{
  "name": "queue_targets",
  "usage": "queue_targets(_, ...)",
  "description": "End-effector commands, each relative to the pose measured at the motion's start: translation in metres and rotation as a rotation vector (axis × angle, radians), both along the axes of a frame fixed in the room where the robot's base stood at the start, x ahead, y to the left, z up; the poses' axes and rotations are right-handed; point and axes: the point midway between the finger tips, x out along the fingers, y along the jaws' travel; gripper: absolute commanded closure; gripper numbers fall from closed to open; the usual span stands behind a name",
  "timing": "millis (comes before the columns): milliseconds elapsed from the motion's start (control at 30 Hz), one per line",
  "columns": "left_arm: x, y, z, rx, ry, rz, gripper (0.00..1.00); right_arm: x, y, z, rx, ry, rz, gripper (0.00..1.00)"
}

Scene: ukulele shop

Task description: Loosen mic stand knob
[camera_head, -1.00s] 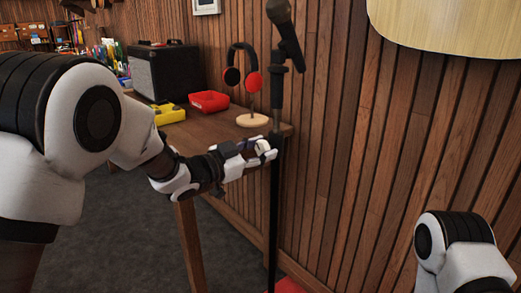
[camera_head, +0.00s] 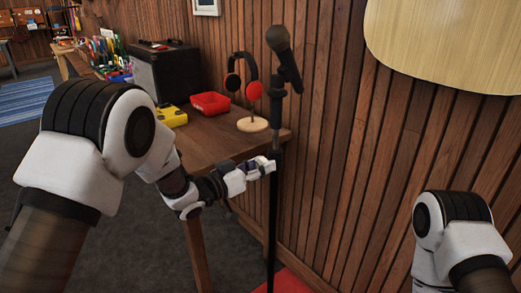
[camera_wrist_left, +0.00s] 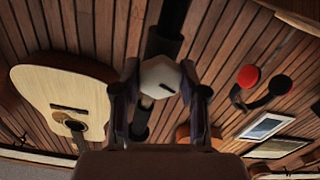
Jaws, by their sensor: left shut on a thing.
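The mic stand (camera_head: 273,210) stands upright beside the table, with a black microphone (camera_head: 284,52) tilted at its top. My left gripper (camera_head: 268,166) is at the stand's pole, level with the tabletop. In the left wrist view my left gripper (camera_wrist_left: 160,100) is shut on the pale faceted knob (camera_wrist_left: 160,77), which sits between its two fingers. The pole runs behind the knob in that view. In the head view the gripper mostly hides the knob. My right arm shows at the lower right, but its gripper is out of view.
The wooden table (camera_head: 205,143) holds headphones on a stand (camera_head: 251,124), a red tray (camera_head: 210,103), a yellow device (camera_head: 171,116) and a black amplifier (camera_head: 166,73). The slatted wall (camera_head: 350,170) is close behind the stand. A pale guitar body (camera_head: 445,45) hangs at the upper right.

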Motion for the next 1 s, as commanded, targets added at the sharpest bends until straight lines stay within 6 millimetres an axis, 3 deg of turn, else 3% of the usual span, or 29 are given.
queue_targets(33, 0.0, 0.0, 0.007, -0.031, 0.034, 0.0, 0.92, 0.0, 0.0, 0.017, 0.0, 0.0, 0.0, 0.6)
queue_targets(400, 0.0, 0.0, 0.005, -0.268, 0.269, 0.001, 0.92, 0.0, 0.0, 0.064, 0.0, 0.0, 0.0, 0.6)
queue_targets(700, 0.0, 0.0, 0.002, -0.398, 0.398, 0.001, 0.92, 0.0, 0.0, 0.084, 0.0, 0.0, 0.0, 0.6)
queue_targets(1000, 0.0, 0.0, 0.0, -0.446, 0.446, 0.0, 0.92, 0.0, 0.0, 0.09, 0.0, 0.0, 0.0, 0.6)
